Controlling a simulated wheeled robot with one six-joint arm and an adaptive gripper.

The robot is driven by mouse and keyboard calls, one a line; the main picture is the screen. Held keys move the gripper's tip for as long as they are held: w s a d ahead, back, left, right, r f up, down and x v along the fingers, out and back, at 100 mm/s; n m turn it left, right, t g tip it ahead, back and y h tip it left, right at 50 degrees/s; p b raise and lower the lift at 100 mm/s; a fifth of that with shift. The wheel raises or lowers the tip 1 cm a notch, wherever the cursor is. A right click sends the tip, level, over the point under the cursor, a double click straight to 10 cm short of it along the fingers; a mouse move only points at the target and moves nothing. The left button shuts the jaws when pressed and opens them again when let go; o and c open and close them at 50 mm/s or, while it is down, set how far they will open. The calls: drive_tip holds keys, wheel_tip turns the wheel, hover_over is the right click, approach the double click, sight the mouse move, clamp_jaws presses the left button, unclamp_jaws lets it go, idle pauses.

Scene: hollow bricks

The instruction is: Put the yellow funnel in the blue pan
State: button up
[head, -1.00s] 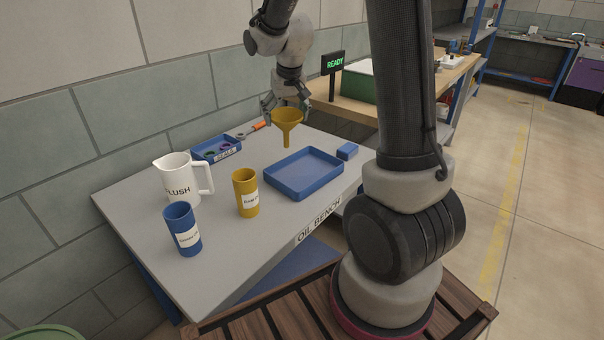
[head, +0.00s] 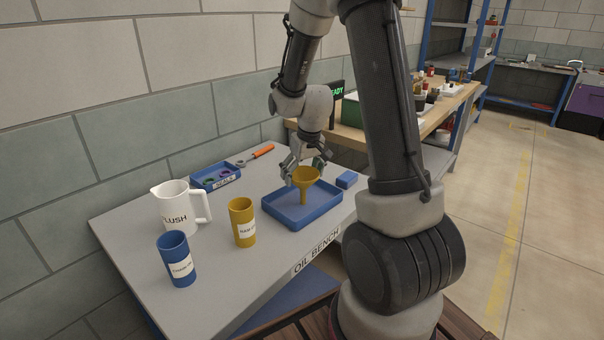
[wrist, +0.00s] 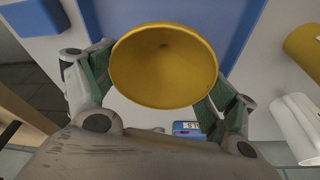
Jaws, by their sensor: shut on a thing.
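The yellow funnel (head: 305,178) is upright, its wide mouth up and its spout pointing down, over the blue pan (head: 277,216). My gripper (head: 302,172) is shut on the funnel near its rim. In the wrist view the funnel's open mouth (wrist: 163,66) sits between the two fingers, with the blue pan (wrist: 215,20) behind it. The spout reaches down within the pan's outline; I cannot tell whether its tip touches the pan floor.
A yellow cup (head: 242,222), a blue cup (head: 178,260) and a white jug (head: 180,210) stand left of the pan. A blue seals tray (head: 216,178) and an orange-handled tool (head: 257,154) lie behind. A small blue block (head: 348,180) is right of the pan.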

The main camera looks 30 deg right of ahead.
drive_tip(key=o, duration=0.8)
drive_tip(key=v, duration=1.1)
drive_tip(key=shift+t, duration=0.7)
drive_tip(key=s+a+r, duration=0.1)
drive_tip(key=s+r, duration=0.2)
drive_tip(key=s, duration=0.4)
drive_tip(key=s+a+r, duration=0.1)
drive_tip(key=s+r, duration=0.2)
drive_tip(key=s, duration=0.5)
drive_tip(key=s+a+r, duration=0.2)
drive_tip(key=s+r, duration=0.1)
drive_tip(key=s, duration=0.5)
drive_tip(key=shift+s+r, duration=0.2)
drive_tip(key=shift+r, duration=0.2)
